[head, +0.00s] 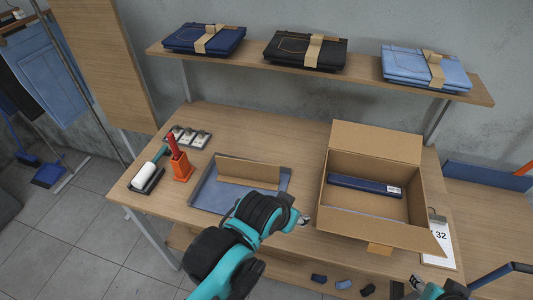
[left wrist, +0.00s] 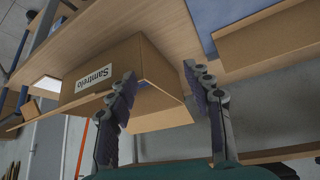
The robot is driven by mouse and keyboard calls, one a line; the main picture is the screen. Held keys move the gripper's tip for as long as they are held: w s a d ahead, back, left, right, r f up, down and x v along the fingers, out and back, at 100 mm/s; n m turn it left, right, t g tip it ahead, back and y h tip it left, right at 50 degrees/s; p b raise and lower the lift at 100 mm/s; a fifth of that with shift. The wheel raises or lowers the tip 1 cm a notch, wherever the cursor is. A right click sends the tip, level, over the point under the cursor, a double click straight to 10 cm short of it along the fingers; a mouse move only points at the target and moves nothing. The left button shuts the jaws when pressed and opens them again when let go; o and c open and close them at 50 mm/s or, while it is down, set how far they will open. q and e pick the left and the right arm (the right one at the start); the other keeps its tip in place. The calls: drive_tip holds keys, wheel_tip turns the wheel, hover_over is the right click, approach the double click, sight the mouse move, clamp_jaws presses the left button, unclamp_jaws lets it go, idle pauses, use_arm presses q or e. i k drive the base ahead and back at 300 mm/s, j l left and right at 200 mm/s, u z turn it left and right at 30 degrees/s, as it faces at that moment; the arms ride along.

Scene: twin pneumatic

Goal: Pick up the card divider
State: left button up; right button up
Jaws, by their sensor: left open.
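The card divider (head: 248,172) is a brown cardboard strip standing on edge in a shallow grey-blue tray (head: 213,192) on the wooden table. In the left wrist view the divider (left wrist: 268,38) shows at the upper right beside the tray (left wrist: 212,18). My left gripper (left wrist: 160,74) is open with nothing between its fingers, apart from the divider. In the head view my left arm hides the tray's front right part, and the left gripper is mostly hidden behind it. My right gripper (head: 416,284) shows only partly at the bottom right; its jaw state is unclear.
An open cardboard box (head: 398,232) holding a dark blue packet (head: 365,185) stands right of the tray. Folded jeans (head: 305,50) lie on the shelf above.

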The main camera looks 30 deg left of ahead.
sight(250, 173)
drive_tip(key=k+j, duration=0.1)
drive_tip(key=j, duration=0.35)
drive_tip(key=k+j, duration=0.15)
drive_tip(key=j, duration=0.35)
drive_tip(key=k+j, duration=0.1)
drive_tip(key=j, duration=0.35)
drive_tip(key=i, duration=0.45)
drive_tip(key=u, duration=0.05)
